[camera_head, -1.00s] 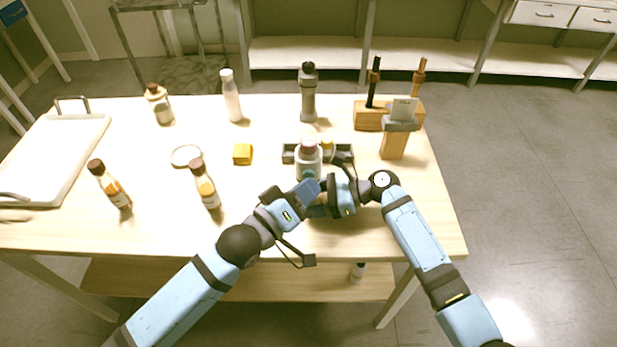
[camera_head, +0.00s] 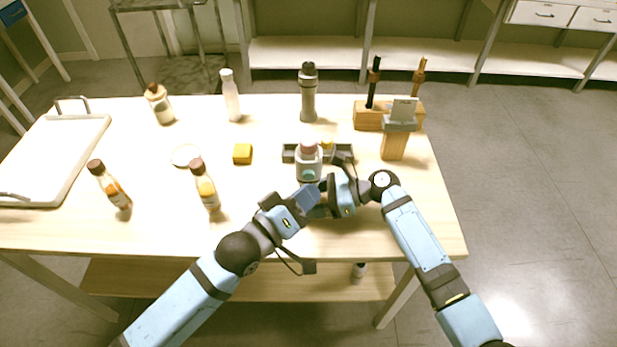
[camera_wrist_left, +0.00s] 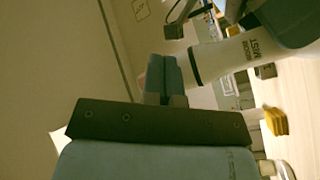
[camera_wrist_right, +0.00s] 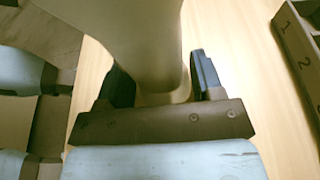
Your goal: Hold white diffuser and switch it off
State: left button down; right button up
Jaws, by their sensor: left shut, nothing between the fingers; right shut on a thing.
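The white diffuser (camera_head: 308,162) stands upright near the middle right of the table, with a pinkish top and a teal round spot on its front. My right gripper (camera_head: 328,184) is shut on it. In the right wrist view its pale body (camera_wrist_right: 150,60) sits between the two fingers. My left gripper (camera_head: 316,192) is just in front of the diffuser, low down. In the left wrist view its fingers (camera_wrist_left: 165,78) are shut and empty, beside the diffuser's side marked MIST (camera_wrist_left: 235,55). The grippers partly hide the diffuser's lower part.
A dark numbered rack (camera_head: 343,153) lies right behind the diffuser. A yellow block (camera_head: 242,154), a round white dish (camera_head: 185,155) and amber bottles (camera_head: 206,187) stand to the left.

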pick_arm(q)
jog(key=s, duration=0.5)
jog(key=shift+s, duration=0.25)
pick_arm(e)
jog(key=o, duration=0.8)
